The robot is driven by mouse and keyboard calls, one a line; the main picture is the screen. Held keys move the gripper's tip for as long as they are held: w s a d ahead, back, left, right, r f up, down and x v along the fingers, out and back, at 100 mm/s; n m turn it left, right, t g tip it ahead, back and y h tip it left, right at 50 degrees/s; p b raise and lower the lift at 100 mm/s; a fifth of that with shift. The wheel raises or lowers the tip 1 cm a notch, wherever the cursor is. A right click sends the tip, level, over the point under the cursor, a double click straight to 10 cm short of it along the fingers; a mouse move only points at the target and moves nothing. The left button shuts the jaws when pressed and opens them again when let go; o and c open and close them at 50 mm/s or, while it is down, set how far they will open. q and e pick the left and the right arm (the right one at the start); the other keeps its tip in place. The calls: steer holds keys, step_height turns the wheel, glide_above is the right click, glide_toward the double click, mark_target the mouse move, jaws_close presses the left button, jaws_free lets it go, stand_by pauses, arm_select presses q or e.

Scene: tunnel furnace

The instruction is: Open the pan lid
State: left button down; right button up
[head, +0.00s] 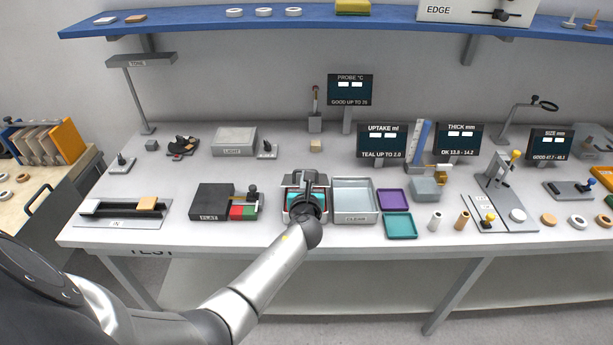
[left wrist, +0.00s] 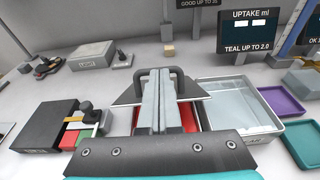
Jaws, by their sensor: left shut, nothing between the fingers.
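The pan (head: 287,212) is a small pale box at the front middle of the bench, with red and teal showing inside. Its grey lid (left wrist: 192,88) has a dark arched handle (left wrist: 178,74) and stands at the pan's back side in the left wrist view; its exact tilt is unclear. My left gripper (left wrist: 160,76) is shut and empty, its fingers in front of the lid and overlapping the handle in the picture. I cannot tell whether they touch. In the head view, my left gripper (head: 311,195) covers much of the pan. My right gripper is not in view.
A clear-topped tray (head: 355,217) stands close on the pan's right, with purple (head: 394,199) and teal (head: 401,226) trays beyond. A black box (head: 210,203) with a red and green panel is on the left. Display screens (head: 382,141) stand behind.

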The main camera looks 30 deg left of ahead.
arm_select(q)
steer(key=shift+w+a+r+p, duration=0.3)
steer(key=shift+w+r+p, duration=0.25)
steer(key=shift+r, duration=0.25)
steer(key=w+a+r+p, duration=0.1)
steer(key=w+a+r, duration=0.1)
steer(key=w+r, duration=0.1)
steer(key=shift+w+a, duration=0.35)
steer(key=shift+w, duration=0.3)
steer(key=shift+s, duration=0.1)
